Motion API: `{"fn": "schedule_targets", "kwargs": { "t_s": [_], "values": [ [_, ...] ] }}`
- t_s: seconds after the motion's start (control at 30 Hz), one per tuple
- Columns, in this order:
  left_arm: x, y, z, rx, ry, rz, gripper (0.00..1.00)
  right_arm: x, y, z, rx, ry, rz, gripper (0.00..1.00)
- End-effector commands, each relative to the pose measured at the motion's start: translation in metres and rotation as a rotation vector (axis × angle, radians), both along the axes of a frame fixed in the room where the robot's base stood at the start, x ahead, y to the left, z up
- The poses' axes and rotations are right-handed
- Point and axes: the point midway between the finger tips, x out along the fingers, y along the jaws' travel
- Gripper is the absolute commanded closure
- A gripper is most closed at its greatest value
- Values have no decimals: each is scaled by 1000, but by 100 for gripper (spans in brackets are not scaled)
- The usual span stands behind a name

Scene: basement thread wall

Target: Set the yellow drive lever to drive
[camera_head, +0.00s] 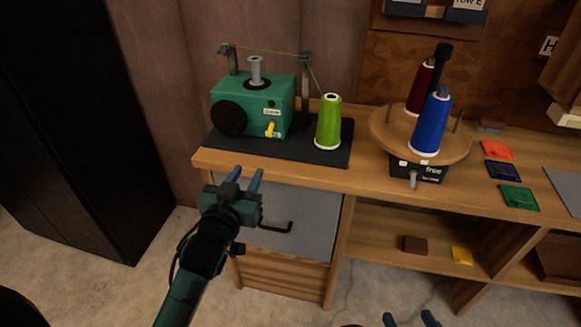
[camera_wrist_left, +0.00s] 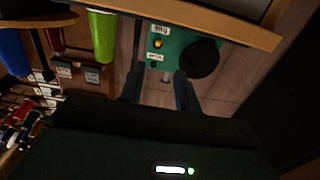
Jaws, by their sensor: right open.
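The green winding machine (camera_head: 255,105) stands on a dark mat at the left end of the wooden bench. The small yellow drive lever (camera_head: 270,129) is on its front face, between a white label above and another partly hidden label below. The label text is too small to read surely. The left wrist view shows the machine upside down, with the lever (camera_wrist_left: 157,44) near its centre. My left gripper (camera_head: 243,176) is open and empty, in front of and below the bench edge, apart from the lever. My right gripper (camera_head: 409,318) is open at the bottom edge, only its fingertips showing.
A green thread cone (camera_head: 328,121) stands right of the machine, with thread running over its guide posts. A round wooden turntable (camera_head: 385,130) holds red and blue cones. A grey drawer front (camera_head: 300,222) with a black handle is below the bench. A black cabinet (camera_head: 70,120) stands left.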

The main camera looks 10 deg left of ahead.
Motion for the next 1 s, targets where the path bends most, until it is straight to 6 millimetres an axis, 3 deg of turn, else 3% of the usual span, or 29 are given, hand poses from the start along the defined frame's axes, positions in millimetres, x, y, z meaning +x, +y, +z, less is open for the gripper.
{"fn": "schedule_targets", "kwargs": {
  "t_s": [0.27,0.73,1.0],
  "values": [
    [23,1,5,-4,-27,6,67,-1,0,0,5,-15,-1,46],
    [114,-3,5,-4,-25,5,67,-3,-4,1,1,-46,-7,46],
    [135,-3,4,-4,-22,5,67,-3,-5,4,-2,-59,-9,46]
  ]
}}
